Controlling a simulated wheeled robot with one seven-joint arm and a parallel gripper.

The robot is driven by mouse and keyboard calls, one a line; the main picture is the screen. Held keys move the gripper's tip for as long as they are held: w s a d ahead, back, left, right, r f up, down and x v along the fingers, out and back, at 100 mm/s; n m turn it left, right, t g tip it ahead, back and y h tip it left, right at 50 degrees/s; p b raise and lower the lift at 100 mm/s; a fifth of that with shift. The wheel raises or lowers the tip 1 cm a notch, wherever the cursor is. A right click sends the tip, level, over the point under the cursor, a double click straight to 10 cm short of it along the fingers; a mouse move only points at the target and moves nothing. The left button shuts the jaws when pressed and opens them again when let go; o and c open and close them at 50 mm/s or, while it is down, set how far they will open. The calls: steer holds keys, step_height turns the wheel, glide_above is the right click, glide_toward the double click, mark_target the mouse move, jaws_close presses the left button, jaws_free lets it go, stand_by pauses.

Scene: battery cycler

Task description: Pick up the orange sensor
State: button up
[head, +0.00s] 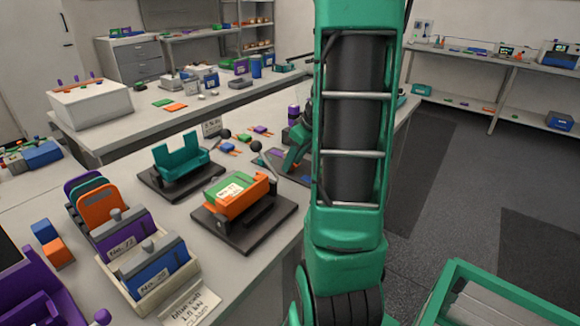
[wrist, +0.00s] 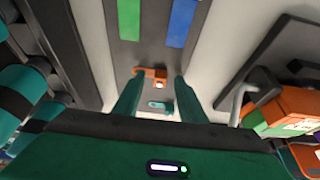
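The orange sensor (wrist: 150,73) is a small orange piece with a bright round spot, seen in the wrist view at the end of a dark grey board, just beyond and between my fingertips. My gripper (wrist: 157,83) is open there, its two green fingers spread apart with nothing held between them. I cannot tell how far the sensor is from the fingertips. In the head view my gripper (head: 297,146) shows only in part beside my green arm, and I cannot make out the sensor there.
A small teal piece (wrist: 160,105) lies between the fingers in the wrist view. The dark board (wrist: 155,45) carries green and blue strips. A clamp fixture with an orange-and-green block (head: 240,195) stands nearby, with a teal cradle (head: 182,158) behind it.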

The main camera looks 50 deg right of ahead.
steer(key=shift+w+f, duration=0.1)
steer(key=shift+f, duration=0.1)
jaws_close()
steer(key=shift+r, duration=0.1)
